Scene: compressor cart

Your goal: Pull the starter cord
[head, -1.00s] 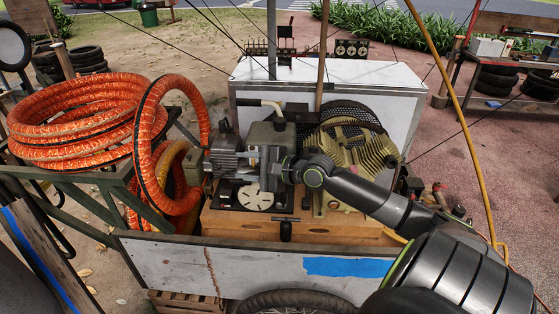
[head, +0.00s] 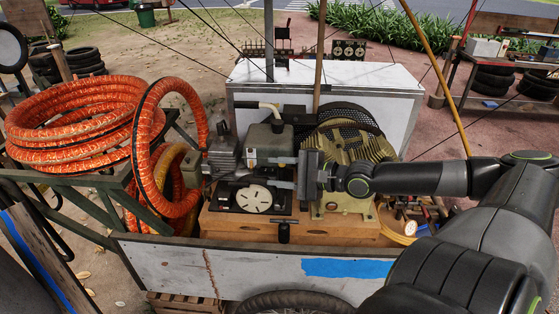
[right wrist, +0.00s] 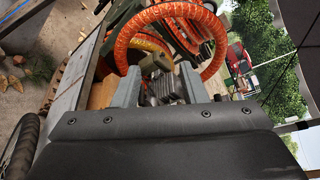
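The engine's recoil starter shows in the head view as a pale round disc (head: 253,198) with slots, set in a dark housing. A small black T-shaped handle (head: 283,231) sits just below and right of it, in front of the wooden base; I see no cord stretched from it. My right gripper (head: 276,172) is open and empty, above the handle and up and right of the disc, with its fingers pointing left. The right wrist view shows the two fingers (right wrist: 158,72) wide apart, with the grey finned engine part (right wrist: 165,88) beyond them. My left gripper is not in view.
A ribbed tan compressor (head: 352,160) stands behind my right gripper. Coiled orange hose (head: 75,120) fills the left side of the cart. The cart's white front panel (head: 240,270), with blue tape, rises in front of the wooden base. Gauges and a yellow hose lie at the right.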

